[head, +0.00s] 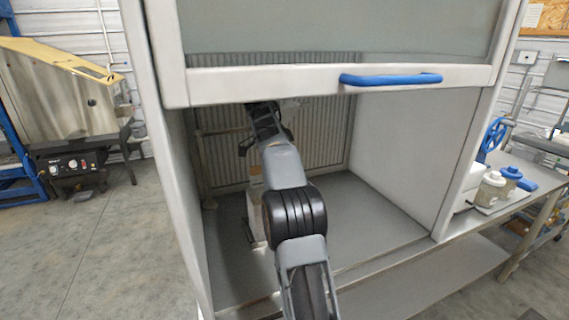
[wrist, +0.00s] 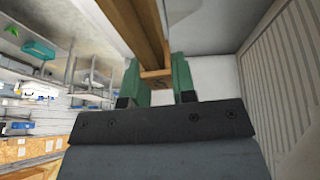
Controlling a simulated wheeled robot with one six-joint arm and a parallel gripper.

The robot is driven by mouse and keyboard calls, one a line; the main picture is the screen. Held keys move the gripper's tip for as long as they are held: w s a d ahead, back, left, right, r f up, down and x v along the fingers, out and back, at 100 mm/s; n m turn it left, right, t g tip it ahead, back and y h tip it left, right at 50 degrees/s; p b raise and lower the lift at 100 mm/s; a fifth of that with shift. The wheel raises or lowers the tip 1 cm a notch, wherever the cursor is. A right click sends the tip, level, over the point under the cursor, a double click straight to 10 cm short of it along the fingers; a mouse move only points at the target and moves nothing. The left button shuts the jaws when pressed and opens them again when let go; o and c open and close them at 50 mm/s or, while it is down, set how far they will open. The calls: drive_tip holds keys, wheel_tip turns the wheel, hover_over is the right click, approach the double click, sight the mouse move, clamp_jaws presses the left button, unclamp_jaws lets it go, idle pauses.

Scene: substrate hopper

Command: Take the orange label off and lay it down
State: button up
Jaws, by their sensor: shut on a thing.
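My gripper (wrist: 156,78) shows in the wrist view with two green fingers, shut on an orange-brown piece (wrist: 155,74). This piece looks like the orange label, but its face is seen edge-on and in shade. A long brown bar (wrist: 142,28) runs from the top of the wrist view down to the fingers; I cannot tell whether it is part of the held piece. In the head view my arm reaches under the raised sash into the cabinet. The gripper's fingers and the held piece are hidden there behind my wrist and the sash edge.
The cabinet's glass sash has a blue handle (head: 390,79) and a low white bottom edge (head: 270,84) over my arm. A pale upright thing (head: 256,195) stands behind my arm. The cabinet floor (head: 375,212) is clear at right. White jars (head: 489,190) stand on a side bench.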

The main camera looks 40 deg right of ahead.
drive_tip(key=shift+c, duration=1.1)
